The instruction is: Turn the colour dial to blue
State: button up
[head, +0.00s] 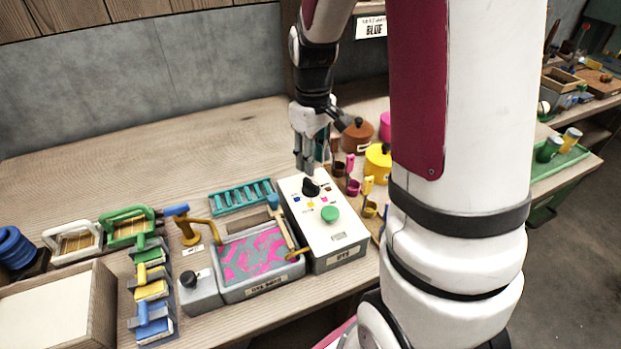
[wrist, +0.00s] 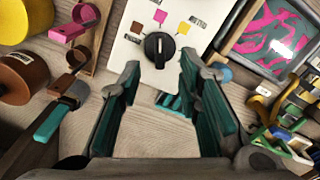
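The colour dial is a black knob (head: 311,187) on top of a white box (head: 343,247) marked "DYE". In the wrist view the knob (wrist: 159,48) has a pale mark that seems to point up towards the magenta square (wrist: 160,16). A brown square (wrist: 135,27) and a yellow square (wrist: 182,27) lie either side of magenta. A small blue square (head: 297,199) shows left of the knob in the head view. My gripper (head: 308,168) is open just above the knob. In the wrist view its fingertips (wrist: 160,66) frame the knob without visible contact.
A sign (head: 372,28) reads "BLUE". A tray of pink-and-grey marbled liquid (head: 257,262) and a teal comb rack (head: 241,197) stand left of the box. Brown (head: 357,134) and yellow (head: 378,163) pots and small cups stand close on its right. The rear table at left is clear.

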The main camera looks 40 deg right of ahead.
aim_at(312, 182)
notch_tip(312, 182, down, 7)
jog(key=shift+f, duration=0.1)
jog(key=shift+c, duration=0.6)
grip_shut()
